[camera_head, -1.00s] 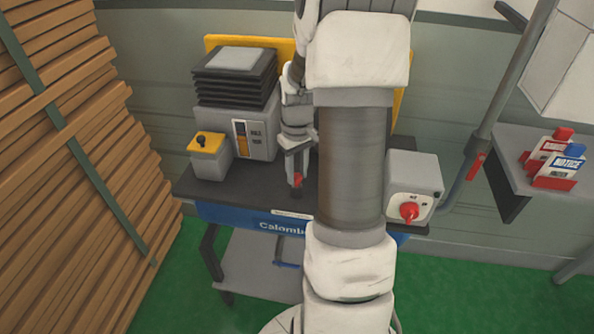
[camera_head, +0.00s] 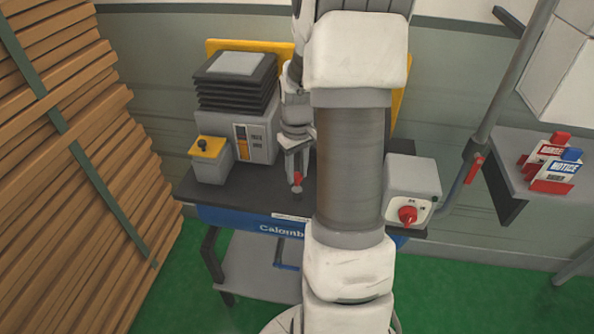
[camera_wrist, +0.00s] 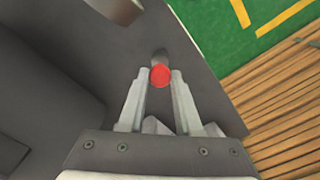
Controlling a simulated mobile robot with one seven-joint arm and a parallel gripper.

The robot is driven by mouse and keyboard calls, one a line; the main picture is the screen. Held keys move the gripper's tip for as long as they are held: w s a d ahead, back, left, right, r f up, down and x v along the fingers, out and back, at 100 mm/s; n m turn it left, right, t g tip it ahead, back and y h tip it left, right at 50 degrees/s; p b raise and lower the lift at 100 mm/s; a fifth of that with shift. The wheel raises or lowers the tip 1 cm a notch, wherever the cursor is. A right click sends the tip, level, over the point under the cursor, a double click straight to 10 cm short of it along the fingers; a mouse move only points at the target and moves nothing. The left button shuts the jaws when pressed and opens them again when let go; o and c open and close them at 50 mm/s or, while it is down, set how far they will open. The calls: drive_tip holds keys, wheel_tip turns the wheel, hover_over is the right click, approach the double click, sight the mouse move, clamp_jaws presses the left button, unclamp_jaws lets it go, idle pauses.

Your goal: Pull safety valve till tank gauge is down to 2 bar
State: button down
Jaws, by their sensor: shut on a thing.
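The safety valve's red knob (camera_head: 297,178) stands on a small dark stem at the front part of the dark bench top. My gripper (camera_head: 297,172) reaches down to it and is shut on it. In the wrist view the red knob (camera_wrist: 160,76) sits between my two fingertips (camera_wrist: 160,80), with the dark stem just beyond it. No tank gauge can be made out; my arm covers the middle of the bench.
The blue-fronted bench (camera_head: 225,214) carries a grey unit with black bellows (camera_head: 237,90) at left and a grey box with a red rotary switch (camera_head: 407,215) at right. Stacked wooden planks (camera_head: 60,180) stand left. A red-handled pipe valve (camera_head: 474,167) is at right. Green floor lies in front.

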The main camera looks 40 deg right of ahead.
sight(298, 175)
drive_tip(key=c, duration=0.6)
unclamp_jaws()
wheel_tip(298, 175, up, 18)
drive_tip(key=shift+f+p, duration=0.25)
drive_tip(key=shift+p, duration=0.75)
drive_tip(key=shift+d, duration=0.1)
